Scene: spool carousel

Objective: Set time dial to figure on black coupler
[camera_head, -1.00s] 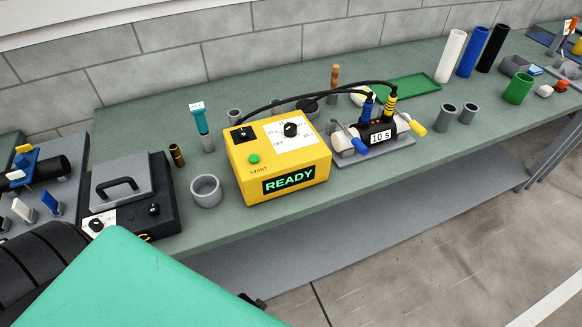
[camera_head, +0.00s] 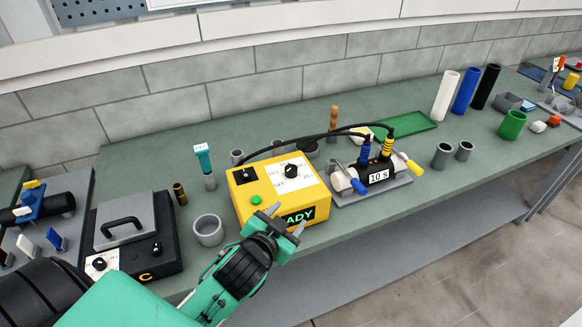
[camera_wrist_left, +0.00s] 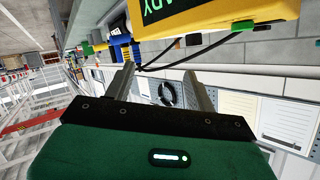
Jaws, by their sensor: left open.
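The yellow control box (camera_head: 262,208) stands on the bench, with a black time dial (camera_head: 291,171) on the white panel on its top. A green START button (camera_head: 256,200) and a READY display (camera_head: 299,216) are on it; my gripper hides part of the display. The black coupler (camera_head: 375,170) on a white pipe bears a label reading 10 s (camera_head: 379,177). Blue and yellow plugs with black cables join it to the box. My left gripper (camera_head: 285,224) is open and empty, in front of the box's front face. The box also shows in the left wrist view (camera_wrist_left: 215,15).
A grey ring (camera_head: 208,231) stands left of the box, beside a black case with a grey lid (camera_head: 125,215). A teal-topped tool (camera_head: 204,165) stands behind the ring. Grey cups (camera_head: 442,155) stand right of the coupler; a green tray (camera_head: 405,126) lies behind.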

